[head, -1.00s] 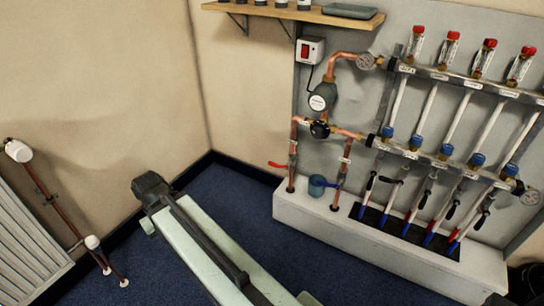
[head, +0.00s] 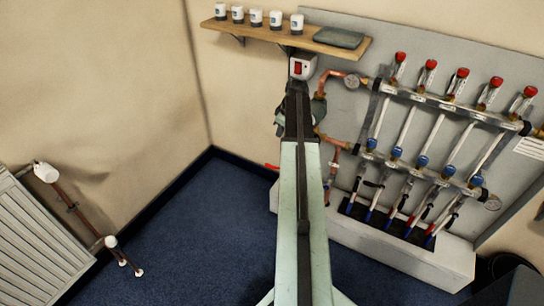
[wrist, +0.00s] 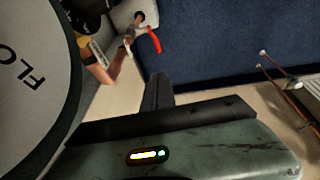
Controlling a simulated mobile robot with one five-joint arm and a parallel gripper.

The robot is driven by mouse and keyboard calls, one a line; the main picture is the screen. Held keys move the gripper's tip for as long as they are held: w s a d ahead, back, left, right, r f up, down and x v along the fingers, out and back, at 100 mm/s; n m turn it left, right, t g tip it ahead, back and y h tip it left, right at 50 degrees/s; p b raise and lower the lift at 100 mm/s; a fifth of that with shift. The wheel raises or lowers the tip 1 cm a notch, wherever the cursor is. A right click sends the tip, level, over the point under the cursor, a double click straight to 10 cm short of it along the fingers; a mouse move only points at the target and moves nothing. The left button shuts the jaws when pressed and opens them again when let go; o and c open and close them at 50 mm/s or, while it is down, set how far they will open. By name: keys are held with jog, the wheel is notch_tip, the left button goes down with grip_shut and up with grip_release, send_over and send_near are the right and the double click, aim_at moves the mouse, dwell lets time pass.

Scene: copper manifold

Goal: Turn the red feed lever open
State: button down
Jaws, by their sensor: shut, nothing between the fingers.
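The red feed lever (head: 271,167) shows as a small red handle left of the copper pipes in the head view, just left of my arm. In the wrist view the red lever (wrist: 154,40) is near the top centre, beside a copper pipe (wrist: 102,70). My gripper (wrist: 157,92) is shut and empty. It points toward the lever in the picture but appears apart from it. In the head view my arm hides part of the pump and the pipework near the lever.
A round grey pump face (wrist: 30,80) marked "FLO" is very close on the wrist view's left. The manifold (head: 440,100) stands right of my arm, above a white plinth (head: 400,255). A shelf (head: 270,35) is above. Blue floor (head: 190,240) is clear at left.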

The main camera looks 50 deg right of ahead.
aim_at(269, 165)
jog(key=b+x, duration=0.7)
jog(key=x, duration=0.1)
jog(key=b+x, duration=0.7)
jog(key=b, duration=0.1)
jog(key=s+b+x, duration=0.1)
jog(key=b+x, duration=0.6)
jog(key=x, duration=0.1)
jog(key=shift+w+d+f+b, duration=0.15)
jog(key=shift+f+b, duration=0.15)
jog(key=shift+f, duration=0.1)
jog(key=shift+d+f+b, duration=0.1)
jog(key=shift+f+b, duration=0.2)
jog(key=shift+r, duration=0.1)
jog(key=shift+w+d, duration=0.1)
jog(key=shift+d, duration=0.2)
jog(key=shift+a, duration=0.3)
